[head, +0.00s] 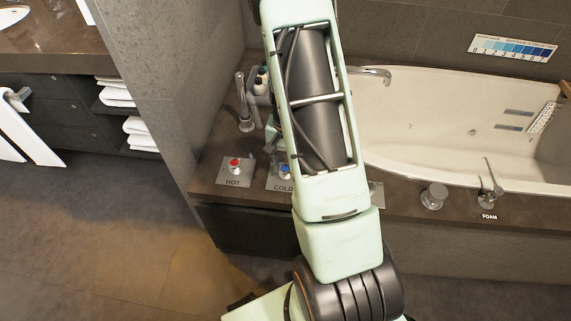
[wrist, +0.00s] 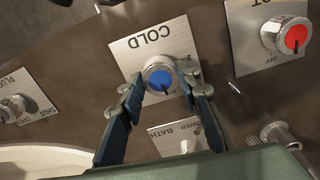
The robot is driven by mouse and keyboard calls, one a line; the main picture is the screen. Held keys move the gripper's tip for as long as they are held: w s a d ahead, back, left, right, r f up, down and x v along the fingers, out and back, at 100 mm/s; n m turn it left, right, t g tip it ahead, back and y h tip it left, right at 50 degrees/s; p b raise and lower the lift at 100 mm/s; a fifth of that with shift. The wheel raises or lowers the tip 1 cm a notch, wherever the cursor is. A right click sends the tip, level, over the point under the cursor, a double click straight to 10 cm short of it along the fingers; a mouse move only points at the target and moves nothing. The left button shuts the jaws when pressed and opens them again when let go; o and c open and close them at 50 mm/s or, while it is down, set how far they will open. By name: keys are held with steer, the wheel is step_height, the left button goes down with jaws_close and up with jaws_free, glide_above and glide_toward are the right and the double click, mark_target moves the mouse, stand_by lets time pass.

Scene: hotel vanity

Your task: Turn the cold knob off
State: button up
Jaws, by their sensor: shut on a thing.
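The cold knob (wrist: 160,79) has a blue cap with a dark pointer line and a silver rim, on a metal plate (wrist: 126,55) marked COLD. In the wrist view my gripper (wrist: 165,85) has one finger on each side of the knob and is shut on it. In the head view the blue cap of the cold knob (head: 285,169) shows just left of my arm. My arm hides part of its plate, and the fingertips are hard to make out there.
The red hot knob (head: 234,164) sits to the left on its own plate. A bathtub (head: 440,135) lies to the right, with a round knob (head: 433,196) and a FOAM control (head: 488,190) on its ledge.

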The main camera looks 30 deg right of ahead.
steer(key=shift+m, duration=0.6)
steer(key=o, duration=1.2)
steer(key=shift+c, duration=0.2)
step_height(320, 180, up, 12)
